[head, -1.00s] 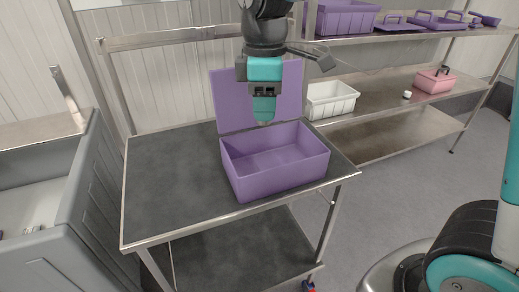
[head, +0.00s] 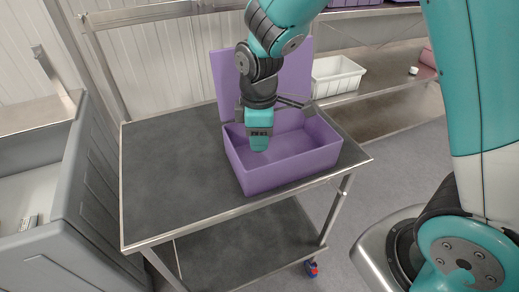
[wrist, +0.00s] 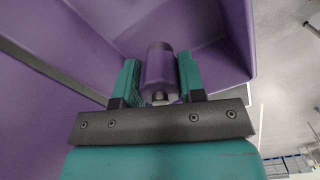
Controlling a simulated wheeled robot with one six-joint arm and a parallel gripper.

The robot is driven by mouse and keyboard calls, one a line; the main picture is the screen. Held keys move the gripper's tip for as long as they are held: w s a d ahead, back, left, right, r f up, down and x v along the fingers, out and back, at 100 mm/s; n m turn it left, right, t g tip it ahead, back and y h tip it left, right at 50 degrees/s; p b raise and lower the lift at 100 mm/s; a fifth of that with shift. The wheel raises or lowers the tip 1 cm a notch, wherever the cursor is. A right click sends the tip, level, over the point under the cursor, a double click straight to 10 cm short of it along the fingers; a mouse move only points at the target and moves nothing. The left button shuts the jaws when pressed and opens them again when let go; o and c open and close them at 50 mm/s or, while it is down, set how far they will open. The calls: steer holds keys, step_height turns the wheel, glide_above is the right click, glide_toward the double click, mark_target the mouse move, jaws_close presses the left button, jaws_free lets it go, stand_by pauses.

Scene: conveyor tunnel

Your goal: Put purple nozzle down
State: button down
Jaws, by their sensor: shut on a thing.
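The purple nozzle (wrist: 159,68) is a short purple cylinder with a dark band at its far end and a pale tip near the palm. My gripper (head: 259,147) is shut on it, one teal finger on each side in the wrist view. In the head view the gripper points down at the left part of the open purple box (head: 292,169), and the nozzle cannot be made out there. The box's purple walls fill much of the wrist view behind the nozzle. Its lid (head: 296,77) stands up at the back. I cannot tell whether the nozzle touches the box.
The box stands on the right of a dark-topped metal cart (head: 165,185), whose left side is bare. A grey bin (head: 75,190) stands at the left. Behind are metal shelves with a white crate (head: 337,80) and a small white item (head: 413,70).

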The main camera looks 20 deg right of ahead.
steer(key=shift+f, duration=2.55)
steer(key=shift+f, duration=0.1)
steer(key=c, duration=0.7)
jaws_free()
steer(key=r, duration=1.2)
steer(key=shift+s+r, duration=0.2)
steer(key=s+a+r+m+y, duration=0.1)
steer(key=s+r+m+y, duration=0.1)
steer(key=s, duration=0.7)
steer(key=s+a+r+m+y, duration=0.2)
steer(key=s+r+m, duration=0.2)
steer(key=s, duration=0.5)
steer(key=shift+s+a+r+m, duration=0.25)
steer(key=shift+a+r+m, duration=0.05)
steer(key=shift+r, duration=0.1)
